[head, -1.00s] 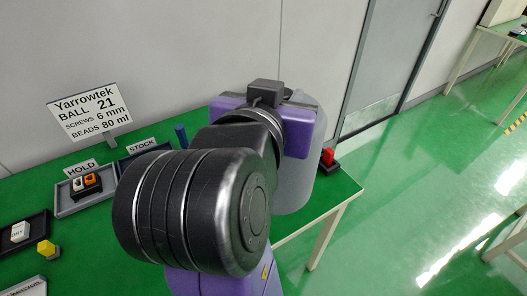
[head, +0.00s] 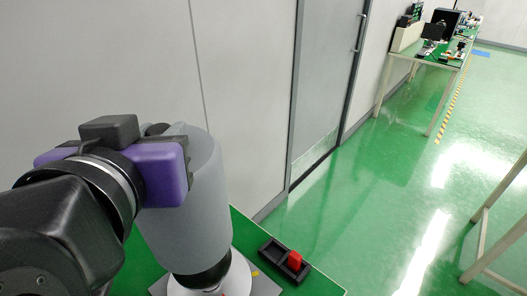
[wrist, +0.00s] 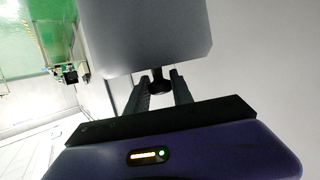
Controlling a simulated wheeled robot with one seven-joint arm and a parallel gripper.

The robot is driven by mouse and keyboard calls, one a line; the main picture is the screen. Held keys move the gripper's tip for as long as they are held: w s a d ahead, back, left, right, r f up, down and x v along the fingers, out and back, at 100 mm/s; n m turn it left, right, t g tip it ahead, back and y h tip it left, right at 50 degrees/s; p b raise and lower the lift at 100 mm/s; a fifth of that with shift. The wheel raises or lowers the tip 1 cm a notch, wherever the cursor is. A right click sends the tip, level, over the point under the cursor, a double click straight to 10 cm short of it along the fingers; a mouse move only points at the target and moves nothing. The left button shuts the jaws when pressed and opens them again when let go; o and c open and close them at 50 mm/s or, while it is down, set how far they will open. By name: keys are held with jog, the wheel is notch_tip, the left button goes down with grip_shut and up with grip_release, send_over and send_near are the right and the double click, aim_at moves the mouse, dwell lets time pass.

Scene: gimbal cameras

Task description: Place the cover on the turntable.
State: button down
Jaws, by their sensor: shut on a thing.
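The cover (head: 195,220) is a large grey cylinder hanging from my gripper in the head view. The wrist view shows my gripper (wrist: 160,84) shut on the black knob of the cover (wrist: 150,35). A white round disc (head: 238,278), which looks like the turntable, shows below the cover at the bottom of the head view. A dark rounded object (head: 207,277) shows between the cover's lower rim and the disc. The cover's lower rim appears above the disc; the exact gap cannot be told. The fingers are hidden in the head view.
The wall and a door (head: 325,90) stand behind. Open floor lies to the right, with another table (head: 430,62) far off.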

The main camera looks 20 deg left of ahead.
jog(key=f, duration=1.4)
jog(key=shift+w+a+f, duration=0.2)
jog(key=shift+w+f, duration=0.15)
jog(key=shift+f, duration=0.05)
jog(key=shift+f+b, duration=0.35)
jog(key=shift+f, duration=2.25)
jog(key=shift+f, duration=0.2)
jog(key=c, duration=1.1)
grip_release()
jog(key=shift+r, duration=0.1)
